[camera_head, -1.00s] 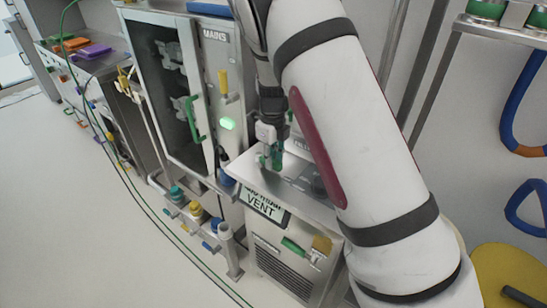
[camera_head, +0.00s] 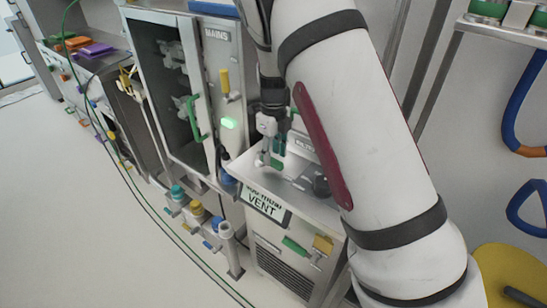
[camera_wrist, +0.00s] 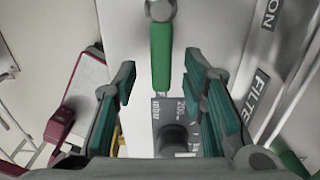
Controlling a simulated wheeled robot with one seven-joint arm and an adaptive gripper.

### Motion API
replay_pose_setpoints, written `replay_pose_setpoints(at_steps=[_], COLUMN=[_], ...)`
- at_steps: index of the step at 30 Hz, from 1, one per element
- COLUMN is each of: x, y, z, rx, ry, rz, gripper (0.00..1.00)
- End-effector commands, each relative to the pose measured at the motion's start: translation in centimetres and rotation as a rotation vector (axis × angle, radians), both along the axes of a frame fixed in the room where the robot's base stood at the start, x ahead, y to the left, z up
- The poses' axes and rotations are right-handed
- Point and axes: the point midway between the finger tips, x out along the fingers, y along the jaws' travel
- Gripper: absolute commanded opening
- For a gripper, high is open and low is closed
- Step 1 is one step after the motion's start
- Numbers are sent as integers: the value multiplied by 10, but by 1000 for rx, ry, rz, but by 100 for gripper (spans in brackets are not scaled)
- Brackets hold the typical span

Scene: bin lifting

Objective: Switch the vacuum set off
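The vacuum set is a steel cabinet with a sign reading VENT (camera_head: 262,204) on its top front edge. My gripper (camera_head: 271,154) is over its top, pointing down, with its teal fingers apart. In the wrist view my gripper (camera_wrist: 164,92) is open and empty. A green lever (camera_wrist: 160,55) on a round metal pivot lies ahead of the gap between the fingers. A dark round knob (camera_wrist: 174,138) sits below it beside a plate marked in mbar. I cannot tell whether either finger touches the lever. A black knob (camera_head: 321,187) also shows on the cabinet top.
A glass-fronted cabinet marked MAINS (camera_head: 215,35) stands left, with a lit green lamp (camera_head: 229,123) and green door handle (camera_head: 193,118). A green hose (camera_head: 140,190) crosses the open floor at left.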

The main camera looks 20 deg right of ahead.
Motion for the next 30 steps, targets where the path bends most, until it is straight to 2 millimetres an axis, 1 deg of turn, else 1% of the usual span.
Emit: replay_pose_setpoints(at_steps=[1,6,12,15,18,30], x=[1,1,1,0,0,-2], y=[0,0,0,0,0,-1], z=[12,47,81,90,96,100], rx=[0,0,1,0,0,5], ry=[-6,-6,-4,-2,-2,-4], rz=[0,0,-2,-2,-3,10], gripper=[38,38,38,38,38,38])
